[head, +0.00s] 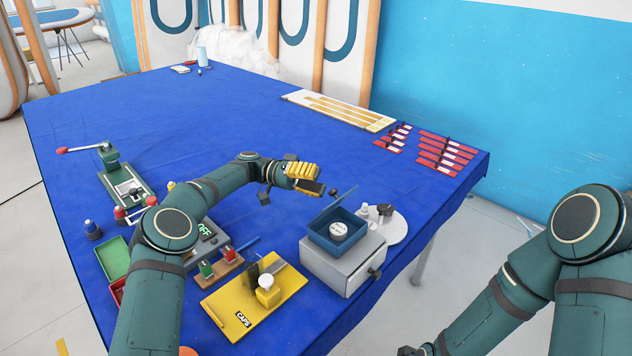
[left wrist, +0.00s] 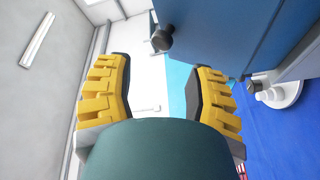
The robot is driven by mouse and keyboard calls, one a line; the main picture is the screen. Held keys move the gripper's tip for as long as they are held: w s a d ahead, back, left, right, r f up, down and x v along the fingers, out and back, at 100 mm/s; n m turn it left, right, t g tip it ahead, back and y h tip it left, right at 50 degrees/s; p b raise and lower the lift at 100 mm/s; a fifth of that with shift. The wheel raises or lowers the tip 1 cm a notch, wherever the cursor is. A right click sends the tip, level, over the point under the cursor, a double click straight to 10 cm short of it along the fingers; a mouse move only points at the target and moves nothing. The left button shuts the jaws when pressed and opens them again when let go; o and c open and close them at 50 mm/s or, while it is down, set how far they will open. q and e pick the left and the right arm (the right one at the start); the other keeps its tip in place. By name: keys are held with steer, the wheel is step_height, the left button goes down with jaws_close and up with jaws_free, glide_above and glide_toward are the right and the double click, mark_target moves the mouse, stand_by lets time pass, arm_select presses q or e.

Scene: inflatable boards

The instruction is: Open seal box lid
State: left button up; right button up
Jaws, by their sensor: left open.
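The seal box (head: 322,238) is a small blue open-topped box on a grey drawer unit. A round white-topped item sits inside it. Its blue lid (head: 335,207) stands raised and tilted, seen nearly edge-on, with a dark knob (head: 333,191) on it. In the left wrist view the lid (left wrist: 225,35) fills the upper right, and the knob (left wrist: 161,38) lies just beyond the fingertips. My left gripper (head: 314,180), with yellow-padded fingers, is open and empty, just left of the knob and apart from it. Of my right arm's end, only a dark part shows at the bottom edge.
The grey drawer unit (head: 330,268) stands near the table's right front. A white round plate (head: 396,226) with small bottles is beside it. A yellow caps board (head: 225,295) lies in front. Red strips (head: 445,152) lie at the back right. The middle of the blue table is clear.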

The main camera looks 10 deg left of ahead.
arm_select(q)
step_height(320, 180, up, 10)
stand_by(0.6)
